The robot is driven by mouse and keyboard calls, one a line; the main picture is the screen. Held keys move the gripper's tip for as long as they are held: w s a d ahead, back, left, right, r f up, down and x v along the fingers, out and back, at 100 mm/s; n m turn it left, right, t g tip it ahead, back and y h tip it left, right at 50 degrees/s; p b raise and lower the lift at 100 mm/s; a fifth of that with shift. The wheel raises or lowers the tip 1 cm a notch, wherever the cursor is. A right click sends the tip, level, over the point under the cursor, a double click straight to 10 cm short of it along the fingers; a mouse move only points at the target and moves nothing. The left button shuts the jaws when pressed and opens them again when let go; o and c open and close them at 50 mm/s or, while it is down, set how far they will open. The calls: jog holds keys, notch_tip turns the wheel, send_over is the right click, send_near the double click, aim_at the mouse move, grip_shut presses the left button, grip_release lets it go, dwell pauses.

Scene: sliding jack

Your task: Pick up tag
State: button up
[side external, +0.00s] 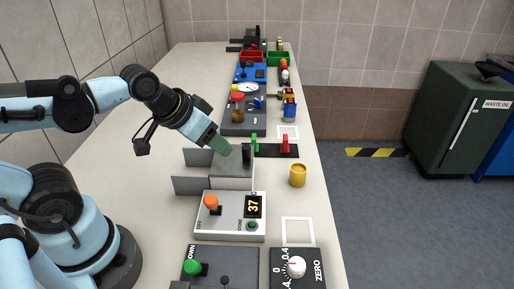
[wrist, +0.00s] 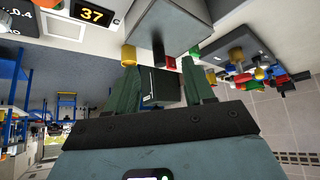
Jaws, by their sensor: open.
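I cannot make out which thing is the tag. My gripper (side external: 221,148) has green fingers and is just above a grey plated block (side external: 232,172) in the side view. In the wrist view my gripper (wrist: 159,68) is open, with nothing held between its fingers. A black upright post (side external: 247,153) stands at the block's right end, just right of my fingertips. A black strip (side external: 275,150) behind it carries a green piece (side external: 254,142) and a red piece (side external: 285,144). The grey block (wrist: 172,22) is also in the wrist view.
A yellow cup (side external: 298,175) stands right of the block. A dial box (side external: 297,270) is nearest. The table's left side is clear.

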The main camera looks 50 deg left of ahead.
dwell(0.3)
jog(key=shift+o, duration=1.2)
jog(key=shift+w, duration=0.1)
